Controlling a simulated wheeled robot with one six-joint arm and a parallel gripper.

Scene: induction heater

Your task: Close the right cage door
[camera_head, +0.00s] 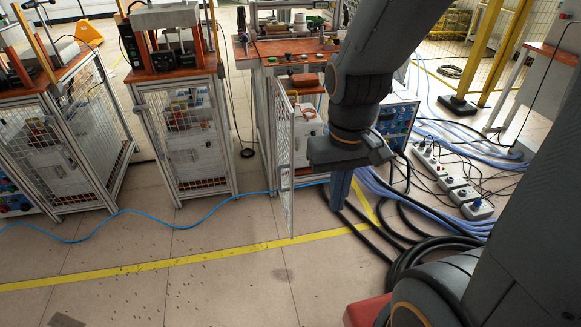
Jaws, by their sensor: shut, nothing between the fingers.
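The right cage door (287,160) is a narrow mesh panel in a light metal frame. It stands open, swung out from the front of the right cabinet (262,95) and seen nearly edge-on. Its lower corner hangs over the floor, close to the yellow line. My gripper (341,185) points down in front of the right side of the cabinet opening. It is shut and empty, to the right of the door, with a visible gap between them. My arm hides part of the opening and the cabinet's right side. A white unit (309,122) shows inside.
Two more mesh cabinets, the middle one (182,135) and the left one (40,150), stand to the left. A blue power unit (398,118), dark hoses (415,245) and power strips (452,182) lie right of the gripper. The tiled floor at front left is mostly clear.

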